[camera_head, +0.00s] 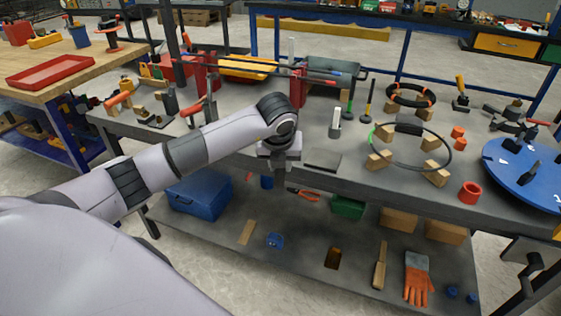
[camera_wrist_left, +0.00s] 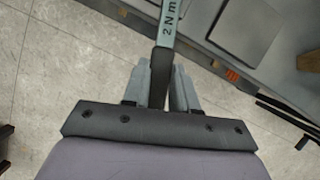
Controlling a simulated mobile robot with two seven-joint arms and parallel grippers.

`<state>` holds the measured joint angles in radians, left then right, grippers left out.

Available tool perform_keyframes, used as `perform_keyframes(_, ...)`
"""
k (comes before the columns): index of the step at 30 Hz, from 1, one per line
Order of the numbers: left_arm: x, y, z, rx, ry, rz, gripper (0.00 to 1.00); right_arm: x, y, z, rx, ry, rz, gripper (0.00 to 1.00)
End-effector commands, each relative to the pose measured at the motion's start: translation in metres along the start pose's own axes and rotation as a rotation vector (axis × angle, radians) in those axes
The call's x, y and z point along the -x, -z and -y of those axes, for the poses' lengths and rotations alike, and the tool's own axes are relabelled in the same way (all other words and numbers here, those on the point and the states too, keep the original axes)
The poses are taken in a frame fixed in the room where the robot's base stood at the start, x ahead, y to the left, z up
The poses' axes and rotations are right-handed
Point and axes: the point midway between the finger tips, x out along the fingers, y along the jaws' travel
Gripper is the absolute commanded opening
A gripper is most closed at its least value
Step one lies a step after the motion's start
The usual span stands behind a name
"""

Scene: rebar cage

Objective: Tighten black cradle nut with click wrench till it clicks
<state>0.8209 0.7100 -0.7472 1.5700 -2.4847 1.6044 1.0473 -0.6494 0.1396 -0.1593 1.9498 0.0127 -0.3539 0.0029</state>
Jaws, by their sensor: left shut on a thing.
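My left gripper (camera_head: 279,182) hangs at the front edge of the grey workbench in the head view. In the left wrist view the same gripper (camera_wrist_left: 161,82) is shut on the black handle of the click wrench (camera_wrist_left: 167,25). The wrench's pale grey-blue shaft carries the marking "2 Nm" and points away from the fingers, past the top of the picture. Its head is out of that view, and I cannot make out the wrench in the head view. I cannot pick out the black cradle nut in either view. My right gripper is not in view.
The workbench (camera_head: 340,170) holds red stands (camera_head: 298,88), a cable ring on wooden blocks (camera_head: 436,178), a red cup (camera_head: 470,192) and a blue disc (camera_head: 525,172). A blue box (camera_head: 201,193) and a glove (camera_head: 418,279) lie on the shelf below. A wooden table (camera_head: 60,75) stands left.

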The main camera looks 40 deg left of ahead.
Motion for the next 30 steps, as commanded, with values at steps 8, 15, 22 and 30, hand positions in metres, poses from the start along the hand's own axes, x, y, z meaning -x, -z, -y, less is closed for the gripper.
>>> perform_keyframes(8,-0.007,0.002,0.000,0.001,0.001,0.002,0.00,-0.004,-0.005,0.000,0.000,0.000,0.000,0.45)
perform_keyframes(15,-0.012,0.004,0.000,0.001,0.001,0.002,0.00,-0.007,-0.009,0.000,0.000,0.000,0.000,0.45)
perform_keyframes(22,-0.012,0.005,0.000,0.001,0.001,0.002,0.00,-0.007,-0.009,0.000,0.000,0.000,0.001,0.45)
perform_keyframes(30,-0.012,0.004,0.000,0.001,0.001,0.002,0.00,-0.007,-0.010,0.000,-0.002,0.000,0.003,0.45)
